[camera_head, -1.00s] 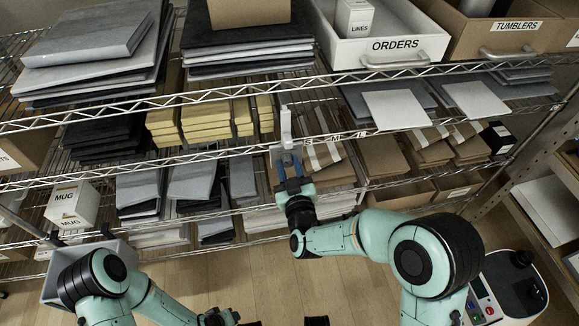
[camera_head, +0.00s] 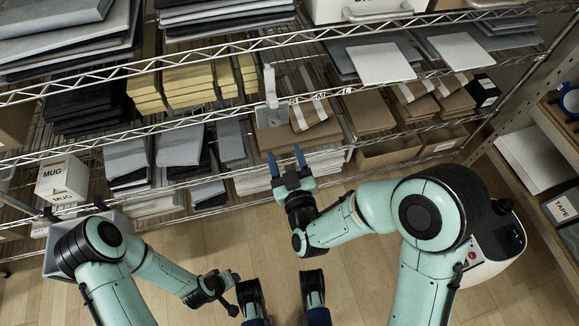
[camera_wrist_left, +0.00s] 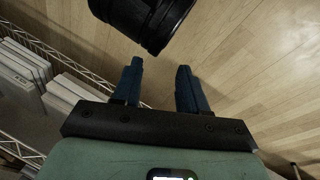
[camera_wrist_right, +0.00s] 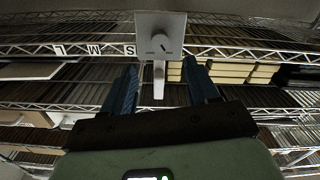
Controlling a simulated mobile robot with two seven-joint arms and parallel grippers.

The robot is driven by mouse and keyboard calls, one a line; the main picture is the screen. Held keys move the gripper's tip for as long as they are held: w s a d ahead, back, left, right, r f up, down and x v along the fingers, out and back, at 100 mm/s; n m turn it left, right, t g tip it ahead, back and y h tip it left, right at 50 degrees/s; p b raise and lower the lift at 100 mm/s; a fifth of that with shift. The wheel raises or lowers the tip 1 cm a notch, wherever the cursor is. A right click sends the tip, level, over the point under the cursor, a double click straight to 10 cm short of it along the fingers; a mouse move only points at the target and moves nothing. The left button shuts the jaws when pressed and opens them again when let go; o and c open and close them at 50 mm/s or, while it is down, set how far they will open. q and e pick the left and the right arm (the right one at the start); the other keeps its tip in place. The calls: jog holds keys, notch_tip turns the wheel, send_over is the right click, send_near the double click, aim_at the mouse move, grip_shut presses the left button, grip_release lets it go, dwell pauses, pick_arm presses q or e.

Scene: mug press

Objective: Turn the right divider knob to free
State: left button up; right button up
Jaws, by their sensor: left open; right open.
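The divider knob is on a grey plate (camera_head: 271,115) with a white upright, at the front edge of the middle shelf. In the right wrist view the plate (camera_wrist_right: 160,30) carries a small dial with a short dark mark, and a pale lever (camera_wrist_right: 159,80) hangs straight down from it. Lettering near the dial is too small to read. My right gripper (camera_head: 287,160) is open and empty, below and in front of the plate, with a gap between. In its wrist view the lever shows between the fingers. My left gripper (camera_wrist_left: 159,68) is open and empty over the floor, low in front of the shelves.
The wire shelf's front edge has S, M and L labels (camera_wrist_right: 95,50). Brown cartons (camera_head: 310,115) stand close right of the plate, yellow stacks (camera_head: 190,85) to its left. A mug box (camera_head: 62,178) stands at left. The wooden floor (camera_head: 180,255) in front is clear.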

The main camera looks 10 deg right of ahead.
pick_arm(q)
jog(key=shift+g+h, duration=0.3)
jog(key=shift+g, duration=0.4)
jog(key=s+r+p, duration=0.1)
jog(key=s+d+r, duration=0.1)
jog(key=s+d+r+p, duration=0.1)
jog(key=s, duration=0.1)
jog(key=shift+p, duration=0.3)
pick_arm(e)
jog(key=s, duration=0.4)
jog(key=shift+d, duration=0.15)
